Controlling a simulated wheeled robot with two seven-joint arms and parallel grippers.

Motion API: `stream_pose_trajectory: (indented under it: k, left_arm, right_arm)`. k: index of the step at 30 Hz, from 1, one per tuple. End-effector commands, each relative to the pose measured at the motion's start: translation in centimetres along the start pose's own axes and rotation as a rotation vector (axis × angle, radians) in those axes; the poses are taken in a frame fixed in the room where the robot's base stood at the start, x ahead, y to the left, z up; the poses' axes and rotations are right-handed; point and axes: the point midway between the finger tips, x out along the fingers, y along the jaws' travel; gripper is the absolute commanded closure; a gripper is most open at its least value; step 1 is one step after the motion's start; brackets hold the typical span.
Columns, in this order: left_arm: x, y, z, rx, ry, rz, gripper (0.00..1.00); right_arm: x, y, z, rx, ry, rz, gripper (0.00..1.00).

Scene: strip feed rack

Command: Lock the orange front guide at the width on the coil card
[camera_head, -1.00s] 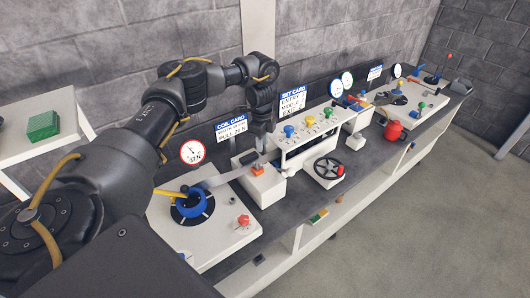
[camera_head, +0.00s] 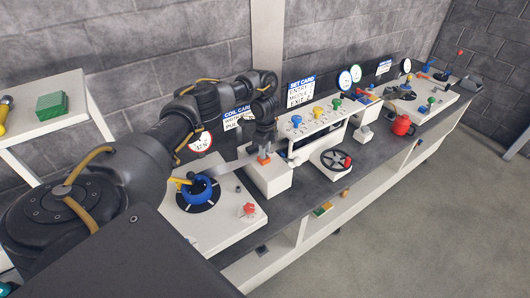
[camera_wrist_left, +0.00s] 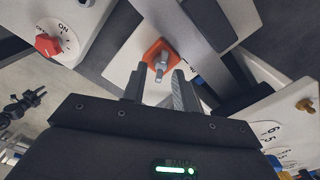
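The orange front guide (camera_head: 264,160) sits on a white block at the near end of the rack. In the left wrist view the guide (camera_wrist_left: 154,55) shows as an orange square with a small metal knob (camera_wrist_left: 160,65) on it. My left gripper (camera_head: 264,149) is right above the guide, pointing down. In the wrist view its two fingers (camera_wrist_left: 158,84) are apart, with the knob just beyond and between their tips; I cannot tell whether they touch it. The coil card (camera_head: 236,119) stands behind on the wall side; its lower lines are too small to read surely. My right gripper is out of view.
A blue ring hub (camera_head: 198,192) with a metal strip and a red knob (camera_head: 249,209) are left of the guide. A round gauge (camera_head: 200,142) stands beside the coil card.

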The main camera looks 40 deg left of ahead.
Motion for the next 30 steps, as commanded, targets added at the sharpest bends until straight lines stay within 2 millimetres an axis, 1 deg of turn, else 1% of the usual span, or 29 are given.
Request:
stream_pose_trajectory:
  k: [1,4,9,11,16,25,30]
  left_arm:
    - [0.2,0.0,0.0,0.0,0.001,0.0,0.71]
    - [0.3,0.0,0.0,0.0,0.0,0.0,0.71]
    - [0.3,0.0,0.0,0.0,0.0,0.0,0.71]
    - [0.3,0.0,0.0,0.0,0.0,0.0,0.77]
    - [0.3,0.0,0.0,0.0,0.0,0.0,1.0]
    - [0.3,0.0,0.0,0.009,-0.001,0.0,1.0]
    - [0.3,0.0,0.0,0.058,-0.001,0.0,1.0]
  right_arm:
    - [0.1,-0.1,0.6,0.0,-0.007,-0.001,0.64]
    - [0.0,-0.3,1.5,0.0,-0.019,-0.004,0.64]
    - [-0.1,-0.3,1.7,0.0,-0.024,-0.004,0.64]
    - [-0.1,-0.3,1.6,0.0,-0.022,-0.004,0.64]
    - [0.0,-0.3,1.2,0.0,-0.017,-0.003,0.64]
    - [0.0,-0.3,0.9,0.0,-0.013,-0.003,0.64]
    - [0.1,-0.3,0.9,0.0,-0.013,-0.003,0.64]
